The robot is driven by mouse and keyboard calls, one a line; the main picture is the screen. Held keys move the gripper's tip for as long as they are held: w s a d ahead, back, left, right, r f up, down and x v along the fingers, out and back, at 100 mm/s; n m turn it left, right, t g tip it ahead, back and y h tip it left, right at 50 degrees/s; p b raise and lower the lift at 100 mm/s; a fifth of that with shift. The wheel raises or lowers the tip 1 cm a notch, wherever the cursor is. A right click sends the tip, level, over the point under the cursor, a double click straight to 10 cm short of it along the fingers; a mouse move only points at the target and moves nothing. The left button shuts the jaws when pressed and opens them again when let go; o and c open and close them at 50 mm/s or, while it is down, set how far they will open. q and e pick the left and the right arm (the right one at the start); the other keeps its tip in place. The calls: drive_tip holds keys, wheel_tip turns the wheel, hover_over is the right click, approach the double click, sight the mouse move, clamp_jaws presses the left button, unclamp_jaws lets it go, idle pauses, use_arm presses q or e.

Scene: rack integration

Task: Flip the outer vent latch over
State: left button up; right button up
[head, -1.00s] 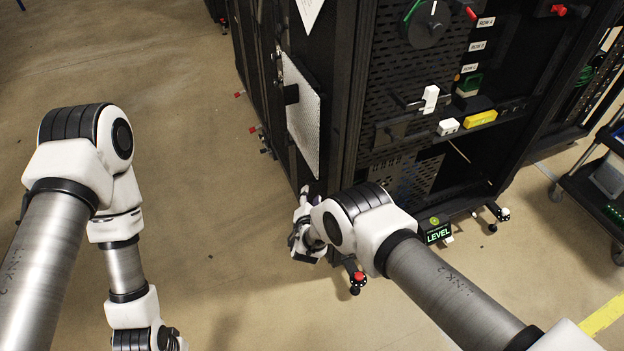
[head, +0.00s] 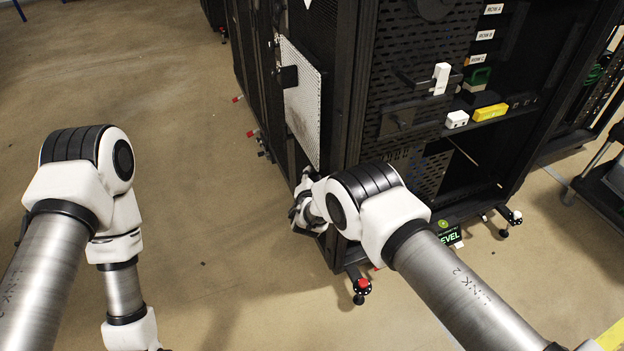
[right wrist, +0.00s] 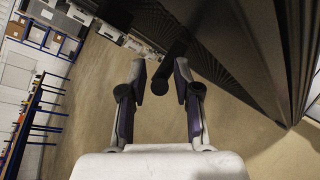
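I cannot tell for sure which part is the outer vent latch. A black block (head: 288,76) sits at the edge of the pale perforated panel on the rack's left side. A white handle (head: 441,78) stands upright on a black bar on the rack's front. My right gripper (head: 303,205) is low beside the rack's left side, its fingers partly hidden by my arm. In the right wrist view its fingers (right wrist: 162,72) are apart, with a dark bar (right wrist: 171,66) showing between their tips; I cannot tell whether they touch it. My left gripper is below the picture.
The black rack (head: 352,90) stands close to my right arm. A red-topped foot (head: 362,285) sticks out at its lower corner. A yellow block (head: 490,112) and a white block (head: 457,119) sit on its front. A dark cart (head: 606,190) stands at right. Floor at left is clear.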

clamp_jaws()
drive_tip(key=shift+w+r+g, duration=0.2)
drive_tip(key=shift+g, duration=0.3)
drive_tip(key=shift+r+n+g, duration=0.2)
drive_tip(key=shift+n+g, duration=0.1)
drive_tip(key=shift+g, duration=0.1)
drive_tip(key=shift+w+g, duration=0.1)
drive_tip(key=shift+g, duration=0.3)
drive_tip(key=shift+f, duration=0.1)
drive_tip(key=shift+o, duration=2.3)
unclamp_jaws()
drive_tip(key=shift+a, duration=0.1)
drive_tip(key=shift+f, duration=0.1)
